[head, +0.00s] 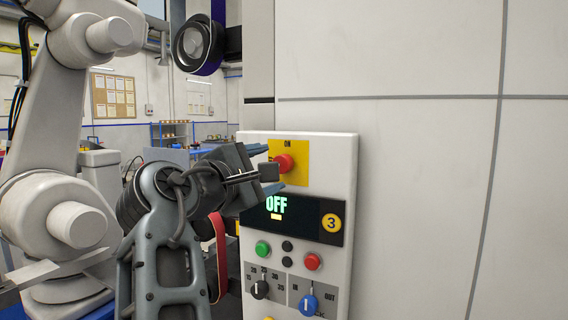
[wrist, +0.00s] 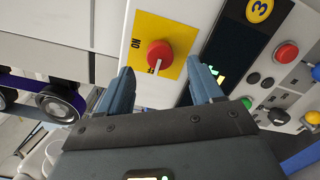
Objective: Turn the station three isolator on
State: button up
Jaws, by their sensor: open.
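The station three isolator is a red rotary knob (head: 285,163) on a yellow plate (head: 302,150) near the top of a white control panel (head: 341,150). My gripper (head: 272,161) is open at the knob's left in the head view. In the wrist view the red knob (wrist: 159,56) shows beyond and between the two fingertips (wrist: 163,76), with a pale pointer mark on it. I see no clear contact between fingers and knob.
Below the display are a green button (head: 262,248), a red button (head: 312,262), black buttons, a black selector (head: 260,289) and a blue selector (head: 308,304). A large white robot arm (head: 60,150) stands at the left. A blank pale wall (head: 420,190) lies right of the panel.

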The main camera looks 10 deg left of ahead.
aim_at(284, 163)
jog(key=x, duration=0.5)
jog(key=shift+w+d+p, duration=0.1)
jog(key=shift+w+p, duration=0.1)
jog(key=shift+p, duration=0.15)
jog(key=shift+c, duration=0.3)
jog(key=c, duration=1)
